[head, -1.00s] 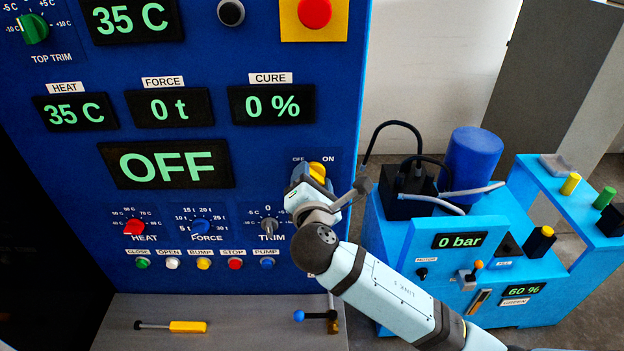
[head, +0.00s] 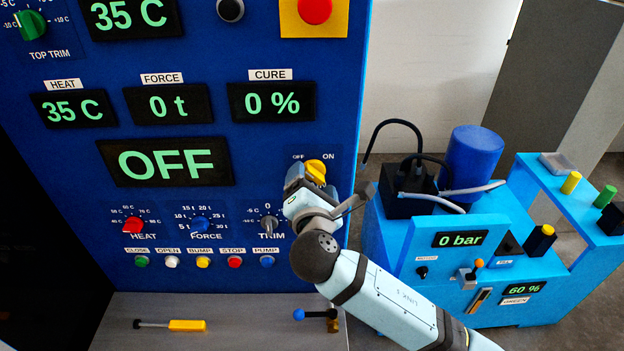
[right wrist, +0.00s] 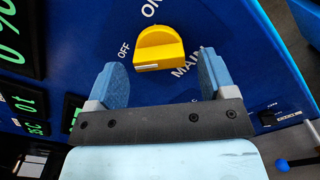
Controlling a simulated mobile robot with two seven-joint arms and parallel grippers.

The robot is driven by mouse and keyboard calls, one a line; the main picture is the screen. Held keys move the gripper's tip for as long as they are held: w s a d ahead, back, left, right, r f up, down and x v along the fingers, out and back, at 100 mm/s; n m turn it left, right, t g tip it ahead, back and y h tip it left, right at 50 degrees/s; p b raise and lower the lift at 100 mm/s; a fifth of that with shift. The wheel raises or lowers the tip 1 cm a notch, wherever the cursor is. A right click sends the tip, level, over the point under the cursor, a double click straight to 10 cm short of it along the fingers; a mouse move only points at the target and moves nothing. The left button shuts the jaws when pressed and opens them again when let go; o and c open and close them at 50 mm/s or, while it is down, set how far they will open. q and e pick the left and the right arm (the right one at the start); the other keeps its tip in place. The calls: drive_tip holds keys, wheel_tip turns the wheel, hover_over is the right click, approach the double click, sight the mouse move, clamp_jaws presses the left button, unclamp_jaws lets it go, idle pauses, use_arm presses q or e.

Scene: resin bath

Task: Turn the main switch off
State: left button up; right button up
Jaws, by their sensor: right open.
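The main switch is a yellow knob (head: 316,170) on the blue panel, with OFF and ON labels above it in the head view. It shows larger in the right wrist view (right wrist: 160,48), with a pale line on its front edge. The large display (head: 166,162) reads OFF in green. My right gripper (head: 301,178) is just in front of the knob. In the right wrist view the fingers (right wrist: 160,76) are open, one to each side and a little short of the knob, with no visible contact. My left gripper is not in view.
Below the switch are the TRIM dial (head: 269,224) and a row of coloured buttons (head: 204,262). A grey shelf (head: 240,310) below carries a yellow-handled tool (head: 187,325). A blue pump unit (head: 410,235) stands to the right. A red button (head: 315,10) is above.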

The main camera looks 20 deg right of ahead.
drive_tip(key=b+v, duration=0.2)
drive_tip(key=v, duration=1)
